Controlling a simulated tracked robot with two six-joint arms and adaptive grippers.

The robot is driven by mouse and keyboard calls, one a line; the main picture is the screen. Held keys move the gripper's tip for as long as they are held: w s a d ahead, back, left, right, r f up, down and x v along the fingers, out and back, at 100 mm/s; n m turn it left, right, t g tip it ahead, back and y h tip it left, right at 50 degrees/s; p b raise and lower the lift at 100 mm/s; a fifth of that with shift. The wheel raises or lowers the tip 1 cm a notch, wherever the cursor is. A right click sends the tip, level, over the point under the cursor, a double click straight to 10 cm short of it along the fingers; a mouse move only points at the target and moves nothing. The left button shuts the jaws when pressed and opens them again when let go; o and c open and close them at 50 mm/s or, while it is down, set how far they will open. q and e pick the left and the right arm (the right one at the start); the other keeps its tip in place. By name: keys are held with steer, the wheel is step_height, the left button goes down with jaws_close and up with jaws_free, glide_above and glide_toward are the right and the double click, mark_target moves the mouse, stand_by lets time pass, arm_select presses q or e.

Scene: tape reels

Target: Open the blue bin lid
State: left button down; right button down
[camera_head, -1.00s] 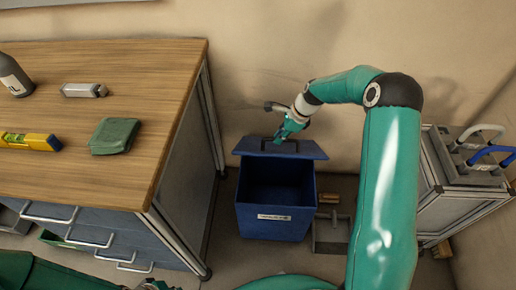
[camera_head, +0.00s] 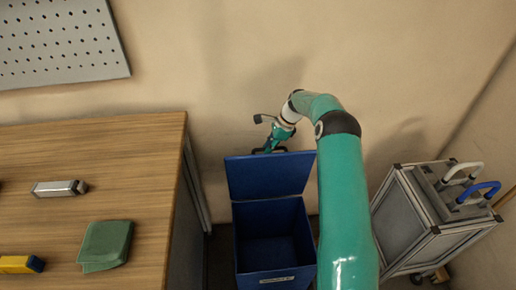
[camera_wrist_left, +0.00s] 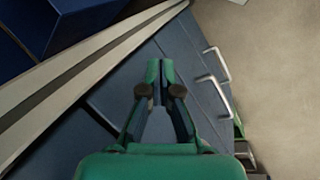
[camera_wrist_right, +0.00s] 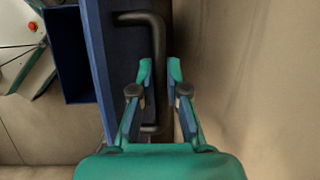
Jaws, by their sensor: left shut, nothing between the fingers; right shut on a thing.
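The blue bin (camera_head: 247,246) stands on the floor beside the workbench, its inside visible from above. Its blue lid (camera_head: 268,176) is raised to nearly upright at the back, near the wall. My right gripper (camera_head: 272,146) is at the lid's top edge. In the right wrist view, my right gripper (camera_wrist_right: 160,70) is shut on the lid's black handle (camera_wrist_right: 158,35), whose bar runs between the fingers. My left gripper (camera_wrist_left: 160,72) shows only in its own wrist view, shut and empty above the blue-grey drawer fronts (camera_wrist_left: 180,60).
The wooden workbench (camera_head: 130,150) is left of the bin, with a green cloth (camera_head: 105,245), a metal block (camera_head: 60,188) and a yellow tool (camera_head: 20,264). A grey wheeled cabinet (camera_head: 410,215) stands at right. The wall (camera_head: 220,60) is close behind the lid.

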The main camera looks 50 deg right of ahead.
arm_select(q)
steer(key=shift+w+d, duration=0.2)
arm_select(e)
steer(key=shift+s+d+f, duration=0.15)
steer(key=shift+d+f, duration=0.15)
steer(key=shift+f, duration=0.15)
steer(key=c, duration=1.5)
jaws_free()
steer(key=o, duration=0.3)
steer(key=shift+w, duration=0.2)
steer(key=shift+r, duration=0.35)
arm_select(q)
steer(key=shift+d, duration=0.1)
arm_select(e)
steer(key=v, duration=1.1)
steer(key=shift+d+r, duration=0.1)
steer(key=shift+r, duration=0.1)
